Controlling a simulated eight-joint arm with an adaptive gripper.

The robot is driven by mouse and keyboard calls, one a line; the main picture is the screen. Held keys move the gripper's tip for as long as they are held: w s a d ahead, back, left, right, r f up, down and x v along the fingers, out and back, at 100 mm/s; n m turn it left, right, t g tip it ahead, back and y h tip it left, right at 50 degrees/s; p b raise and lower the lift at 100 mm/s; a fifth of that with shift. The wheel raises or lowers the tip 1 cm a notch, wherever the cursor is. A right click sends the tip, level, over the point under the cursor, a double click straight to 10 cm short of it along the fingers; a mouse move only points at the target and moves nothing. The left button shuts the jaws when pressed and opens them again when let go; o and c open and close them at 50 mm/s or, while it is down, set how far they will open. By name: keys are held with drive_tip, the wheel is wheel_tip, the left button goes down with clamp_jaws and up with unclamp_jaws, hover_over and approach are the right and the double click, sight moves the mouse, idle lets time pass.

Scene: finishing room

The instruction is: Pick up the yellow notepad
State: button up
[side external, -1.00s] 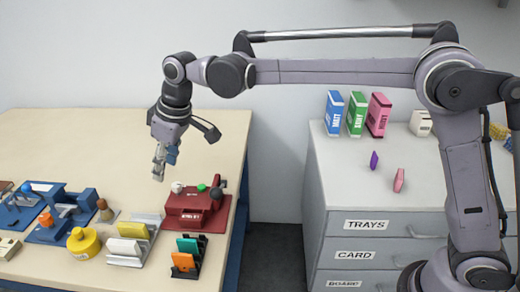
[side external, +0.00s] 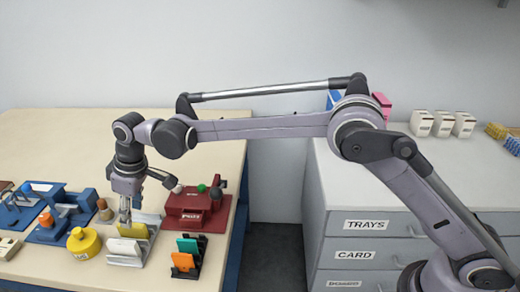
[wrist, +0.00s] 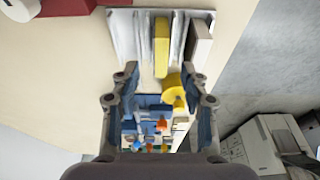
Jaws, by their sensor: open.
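The yellow notepad (side external: 134,231) stands in a light metal rack (side external: 150,220), behind a white pad (side external: 124,247). In the wrist view the notepad (wrist: 161,45) is a narrow yellow strip in the rack (wrist: 125,35), beside the white pad (wrist: 198,45). My gripper (side external: 125,213) is open and points down at the rack, its fingertips close to the notepad's top edge. In the wrist view the notepad lies ahead of the gap between my fingers (wrist: 161,80). I cannot tell whether the fingers touch it.
A round yellow object (side external: 83,243) sits just left of the rack. A red machine (side external: 195,208) stands to the right, with a black holder of teal and orange pads (side external: 183,262) in front of it. Blue devices (side external: 60,220) fill the left. The back of the table is clear.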

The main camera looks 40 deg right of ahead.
sight(134, 232)
drive_tip(key=x, duration=0.5)
drive_tip(key=shift+a, duration=0.15)
clamp_jaws()
